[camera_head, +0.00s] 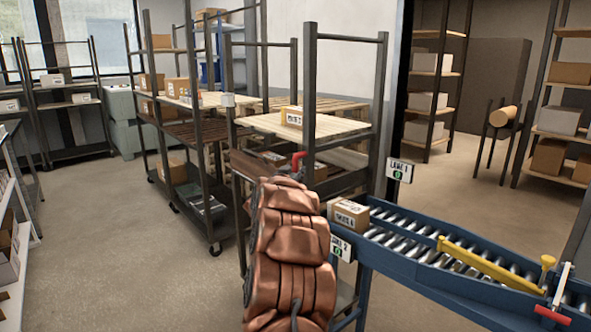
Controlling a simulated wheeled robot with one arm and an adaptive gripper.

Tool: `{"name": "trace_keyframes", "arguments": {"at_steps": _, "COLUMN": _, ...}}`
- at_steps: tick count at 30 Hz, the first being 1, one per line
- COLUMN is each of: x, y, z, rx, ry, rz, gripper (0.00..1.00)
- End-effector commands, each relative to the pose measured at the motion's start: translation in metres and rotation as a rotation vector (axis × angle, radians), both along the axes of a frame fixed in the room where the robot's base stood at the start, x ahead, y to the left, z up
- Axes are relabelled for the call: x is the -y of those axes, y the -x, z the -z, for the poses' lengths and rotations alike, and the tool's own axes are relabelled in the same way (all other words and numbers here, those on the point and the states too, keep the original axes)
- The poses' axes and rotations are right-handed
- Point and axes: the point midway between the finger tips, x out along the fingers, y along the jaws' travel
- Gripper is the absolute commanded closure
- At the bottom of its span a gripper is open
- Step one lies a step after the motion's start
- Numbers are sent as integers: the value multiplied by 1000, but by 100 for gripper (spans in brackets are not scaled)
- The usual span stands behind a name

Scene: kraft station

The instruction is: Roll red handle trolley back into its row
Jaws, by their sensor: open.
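A red handle (298,160) shows at the near side of a dark-framed trolley (311,95) in the middle of the head view. The trolley stands upright, with a pale wooden top shelf (340,126) and a small box (291,117) on it. My copper-coloured arm reaches up from the bottom toward the red handle and covers much of the trolley's lower near side. My gripper is hidden beyond the arm, so I cannot tell whether it touches the handle.
More wheeled racks (190,130) with boxes stand at the left and behind. A blue roller conveyor (425,255) with a carton (348,215) and a yellow bar (490,265) is close on the right. Bare floor (120,250) lies at the left front.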

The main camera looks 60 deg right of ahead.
Motion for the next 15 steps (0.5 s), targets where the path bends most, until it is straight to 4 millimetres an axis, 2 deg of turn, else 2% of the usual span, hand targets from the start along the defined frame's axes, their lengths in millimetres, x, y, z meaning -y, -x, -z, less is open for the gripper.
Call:
{"name": "trace_keyframes", "arguments": {"at_steps": 6, "x": 16, "y": -5, "z": -2, "rx": 2, "ry": 3, "rz": 2, "gripper": 53}}
{"name": "trace_keyframes", "arguments": {"at_steps": 15, "x": 18, "y": -6, "z": -1, "rx": 2, "ry": 2, "rz": 0, "gripper": 53}}
